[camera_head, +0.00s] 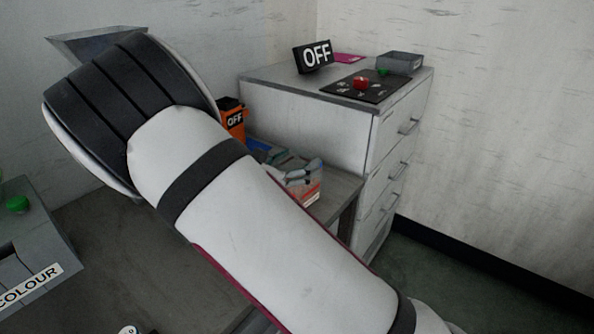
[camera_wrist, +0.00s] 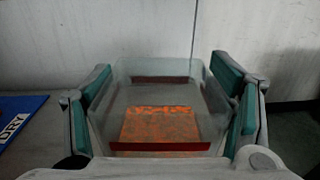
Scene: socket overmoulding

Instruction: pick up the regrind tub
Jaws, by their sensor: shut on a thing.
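The regrind tub (camera_wrist: 160,93) is a clear box with an orange patch and dark red strips, between my fingers in the wrist view. In the head view the tub (camera_head: 306,192) shows as a pale box with orange on its side, by the low table beside the drawer cabinet. My gripper (camera_wrist: 165,88) is shut on the tub, with green-padded fingers on its left and right sides. The gripper (camera_head: 292,172) is partly hidden behind my arm in the head view. I cannot tell whether the tub touches the table.
The low table (camera_head: 342,187) adjoins the white drawer cabinet (camera_head: 315,125). An orange OFF box (camera_head: 232,120) and a blue DRY mat (camera_wrist: 18,120) are nearby.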

